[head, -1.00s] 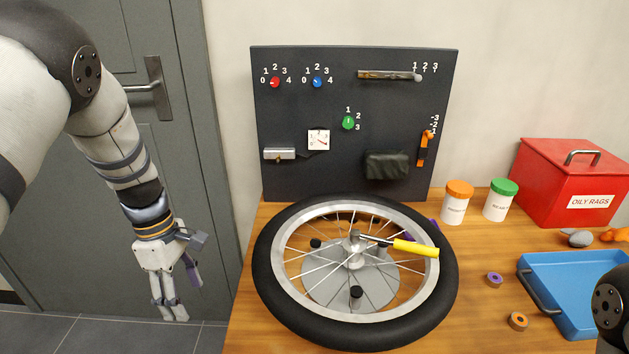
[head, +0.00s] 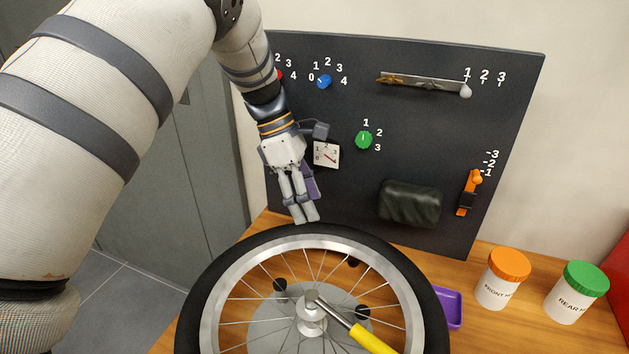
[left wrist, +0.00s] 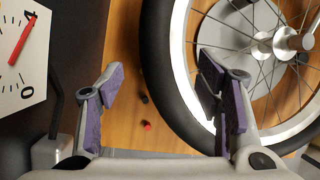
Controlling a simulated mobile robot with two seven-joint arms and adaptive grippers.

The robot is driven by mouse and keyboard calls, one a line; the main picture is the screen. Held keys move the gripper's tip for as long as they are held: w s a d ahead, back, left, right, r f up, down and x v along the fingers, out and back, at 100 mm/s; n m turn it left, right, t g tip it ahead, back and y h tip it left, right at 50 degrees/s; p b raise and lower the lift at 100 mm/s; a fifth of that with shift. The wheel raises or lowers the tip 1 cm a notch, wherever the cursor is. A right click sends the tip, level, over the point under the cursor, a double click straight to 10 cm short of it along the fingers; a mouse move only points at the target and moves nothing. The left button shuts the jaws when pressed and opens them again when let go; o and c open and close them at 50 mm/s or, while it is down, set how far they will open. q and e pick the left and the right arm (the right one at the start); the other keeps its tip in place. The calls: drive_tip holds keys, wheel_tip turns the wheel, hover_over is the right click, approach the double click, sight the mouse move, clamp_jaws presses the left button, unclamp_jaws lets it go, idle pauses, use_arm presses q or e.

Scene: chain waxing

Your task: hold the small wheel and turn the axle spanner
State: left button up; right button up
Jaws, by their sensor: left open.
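The small wheel (head: 417,285) lies flat, with a black tyre, silver rim and spokes; its near part is cut off in the head view. It also shows at the right of the left wrist view (left wrist: 163,60). The axle spanner (head: 367,336), with a yellow handle and metal head, lies across the wheel with its head at the hub. My left gripper (head: 306,217) points down beyond the wheel's far edge, before the board. Its fingers are spread and empty in the left wrist view (left wrist: 160,82), one over wood, the other over the tyre and rim. My right gripper is out of view.
The dark board (head: 420,135) behind carries knobs, a white dial (head: 326,154) close to my left gripper, a dark pouch (head: 410,204) and an orange lever (head: 470,192). Orange-lidded (head: 503,280) and green-lidded (head: 576,293) jars stand right. A purple tray (head: 452,308) sits beside the wheel.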

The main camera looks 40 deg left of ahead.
sight(321, 225)
use_arm(q)
drive_tip(key=x, duration=0.9)
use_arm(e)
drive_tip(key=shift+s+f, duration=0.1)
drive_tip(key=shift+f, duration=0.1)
use_arm(q)
drive_tip(key=shift+c, duration=0.5)
clamp_jaws()
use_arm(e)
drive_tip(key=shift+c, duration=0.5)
